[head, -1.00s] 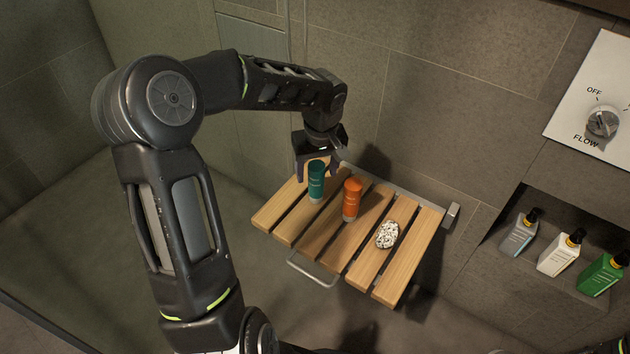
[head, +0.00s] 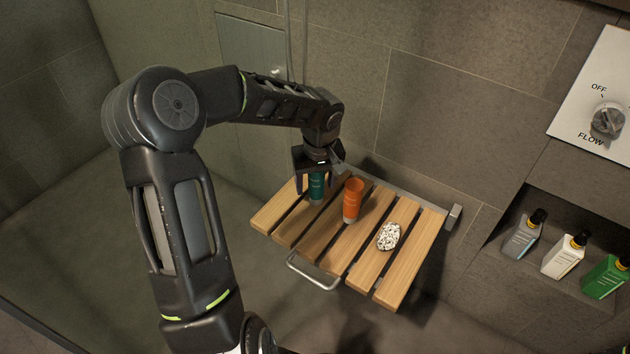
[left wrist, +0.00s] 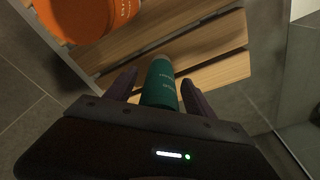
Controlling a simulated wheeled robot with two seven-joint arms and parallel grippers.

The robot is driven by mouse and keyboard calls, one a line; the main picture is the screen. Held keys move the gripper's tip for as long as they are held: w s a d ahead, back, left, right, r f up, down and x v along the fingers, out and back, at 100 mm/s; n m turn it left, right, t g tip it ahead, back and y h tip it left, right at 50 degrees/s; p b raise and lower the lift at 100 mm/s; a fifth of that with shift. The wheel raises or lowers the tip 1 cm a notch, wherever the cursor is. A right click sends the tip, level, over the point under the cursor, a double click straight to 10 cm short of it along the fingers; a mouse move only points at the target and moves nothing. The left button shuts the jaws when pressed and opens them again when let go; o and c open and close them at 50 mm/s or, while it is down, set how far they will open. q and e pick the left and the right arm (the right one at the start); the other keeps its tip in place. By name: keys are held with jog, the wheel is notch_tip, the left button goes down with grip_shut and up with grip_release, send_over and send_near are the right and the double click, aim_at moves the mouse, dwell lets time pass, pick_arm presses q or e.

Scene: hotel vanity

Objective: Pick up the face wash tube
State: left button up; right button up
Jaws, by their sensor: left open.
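Two upright tubes stand on the slatted wooden shower seat (head: 397,285), a teal one (head: 317,187) and an orange one (head: 353,200). I cannot read which of them is the face wash tube. My left gripper (head: 317,180) is open and lowered over the teal tube, hiding its upper part in the head view. In the left wrist view the teal tube (left wrist: 159,84) stands between the two open fingers (left wrist: 157,88). The orange tube (left wrist: 88,14) is at the upper left there, apart from the fingers. My right gripper is not in view.
A speckled white oval object (head: 389,236) lies on the seat, right of the orange tube. A metal rail (head: 312,272) juts from the seat's front. Several bottles (head: 563,256) stand in a wall niche at right. The wall is close behind the seat.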

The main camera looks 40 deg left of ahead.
pick_arm(q)
jog(key=shift+c, duration=0.4)
grip_shut()
dwell(0.4)
